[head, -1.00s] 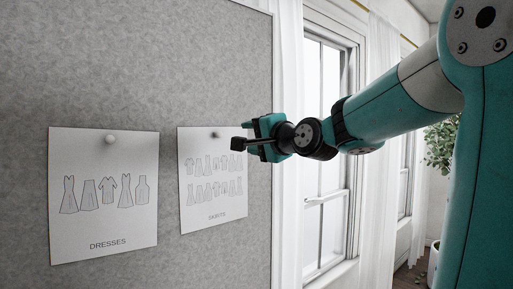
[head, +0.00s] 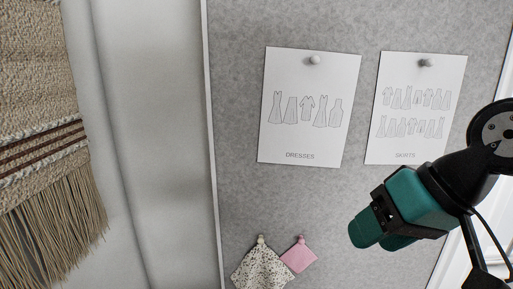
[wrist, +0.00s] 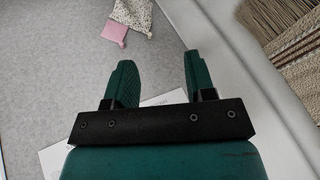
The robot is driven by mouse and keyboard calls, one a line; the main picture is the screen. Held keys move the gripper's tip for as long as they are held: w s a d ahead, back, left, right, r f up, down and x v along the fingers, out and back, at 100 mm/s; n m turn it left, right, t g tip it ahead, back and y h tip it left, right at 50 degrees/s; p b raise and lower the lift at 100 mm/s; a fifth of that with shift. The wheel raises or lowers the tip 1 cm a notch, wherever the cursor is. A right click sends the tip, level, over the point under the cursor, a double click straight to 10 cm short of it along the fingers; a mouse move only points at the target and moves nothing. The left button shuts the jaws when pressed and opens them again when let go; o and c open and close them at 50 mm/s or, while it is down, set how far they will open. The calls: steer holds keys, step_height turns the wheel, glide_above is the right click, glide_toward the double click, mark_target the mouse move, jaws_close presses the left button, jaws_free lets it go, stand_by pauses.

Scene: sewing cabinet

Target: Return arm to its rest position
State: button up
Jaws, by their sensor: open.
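My gripper (head: 378,236) is at the lower right of the head view, in front of the grey pinboard (head: 235,150) and below the two paper sheets. In the wrist view my gripper (wrist: 158,75) has its two green fingers apart with nothing between them. It is open and empty. The upper arm links are cut off by the right edge of the head view.
A DRESSES sheet (head: 310,110) and a SKIRTS sheet (head: 415,110) are pinned to the board. A patterned swatch (head: 262,268) and a pink swatch (head: 298,257) hang below. A fringed woven hanging (head: 45,130) is at left. A window shows at the lower right edge.

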steer(key=s+a+f+n+g+h, duration=0.1)
steer(key=s+f+n+g, duration=0.2)
steer(key=s+n, duration=0.2)
steer(key=s, duration=0.3)
steer(key=shift+s+a+f+g, duration=0.2)
steer(key=shift+f+g, duration=0.1)
steer(key=shift+g, duration=0.1)
steer(key=shift+w, duration=0.1)
stand_by(0.7)
